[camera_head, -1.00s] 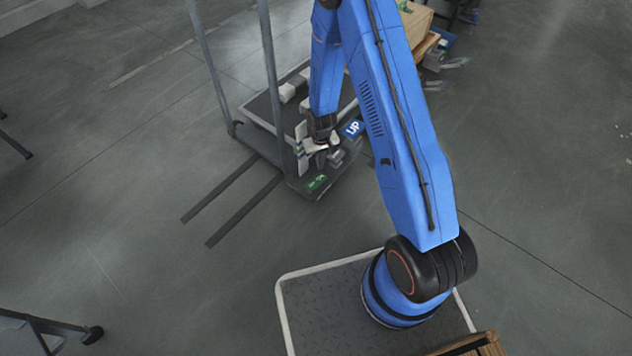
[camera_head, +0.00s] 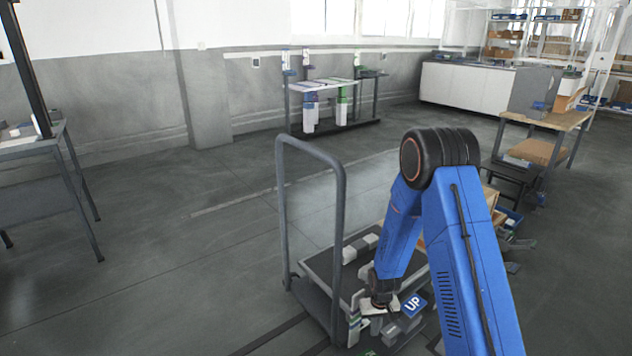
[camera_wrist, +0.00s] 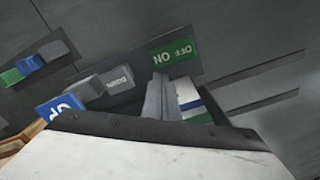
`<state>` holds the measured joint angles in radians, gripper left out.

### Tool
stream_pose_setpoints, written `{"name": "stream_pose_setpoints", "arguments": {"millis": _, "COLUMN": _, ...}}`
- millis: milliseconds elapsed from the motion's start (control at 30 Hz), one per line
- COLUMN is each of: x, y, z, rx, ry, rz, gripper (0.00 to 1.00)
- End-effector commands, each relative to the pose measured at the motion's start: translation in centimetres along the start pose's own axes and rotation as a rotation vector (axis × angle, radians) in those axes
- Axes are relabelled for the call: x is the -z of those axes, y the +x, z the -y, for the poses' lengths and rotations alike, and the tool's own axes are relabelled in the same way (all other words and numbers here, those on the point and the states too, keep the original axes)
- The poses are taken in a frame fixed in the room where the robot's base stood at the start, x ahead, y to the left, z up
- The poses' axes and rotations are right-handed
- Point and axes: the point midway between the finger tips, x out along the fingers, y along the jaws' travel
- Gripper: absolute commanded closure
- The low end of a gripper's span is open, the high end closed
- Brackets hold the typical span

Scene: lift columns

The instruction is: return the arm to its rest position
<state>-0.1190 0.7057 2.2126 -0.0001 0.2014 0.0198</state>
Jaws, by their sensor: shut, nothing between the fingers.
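My blue arm (camera_head: 460,260) is bent, with its elbow (camera_head: 440,155) high and its forearm reaching down. My gripper (camera_head: 378,308) is low over the control end of a grey platform cart, beside the blue UP sign (camera_head: 413,304). It is shut and empty. In the wrist view its grey fingers (camera_wrist: 160,98) show just below the green OFF/ON label (camera_wrist: 175,57), close to a grey DOWN block (camera_wrist: 105,85) and the blue UP sign (camera_wrist: 62,112). I cannot tell whether the fingers touch anything.
The cart's tall tube handle (camera_head: 341,240) stands left of my forearm. A wooden-topped bench (camera_head: 545,120) is at the back right and a grey table (camera_head: 30,145) at the left. A stand with lift columns (camera_head: 330,120) is by the far wall.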

Motion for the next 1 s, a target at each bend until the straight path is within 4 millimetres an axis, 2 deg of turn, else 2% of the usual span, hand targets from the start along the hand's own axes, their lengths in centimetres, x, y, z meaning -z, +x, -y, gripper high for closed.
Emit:
{"name": "stream_pose_setpoints", "arguments": {"millis": 33, "x": 0.2, "y": -1.7, "z": -0.1, "rx": 0.000, "ry": 0.002, "rz": -0.013, "gripper": 1.00}}
{"name": "stream_pose_setpoints", "arguments": {"millis": 100, "x": 0.2, "y": -3.9, "z": -0.3, "rx": 0.000, "ry": 0.005, "rz": -0.024, "gripper": 1.00}}
{"name": "stream_pose_setpoints", "arguments": {"millis": 467, "x": -1.0, "y": -15.3, "z": -1.3, "rx": 0.000, "ry": 0.020, "rz": -0.085, "gripper": 1.00}}
{"name": "stream_pose_setpoints", "arguments": {"millis": 767, "x": -3.9, "y": -24.0, "z": -2.1, "rx": -0.002, "ry": 0.032, "rz": -0.135, "gripper": 1.00}}
{"name": "stream_pose_setpoints", "arguments": {"millis": 1000, "x": -7.1, "y": -30.2, "z": -2.6, "rx": -0.003, "ry": 0.042, "rz": -0.177, "gripper": 1.00}}
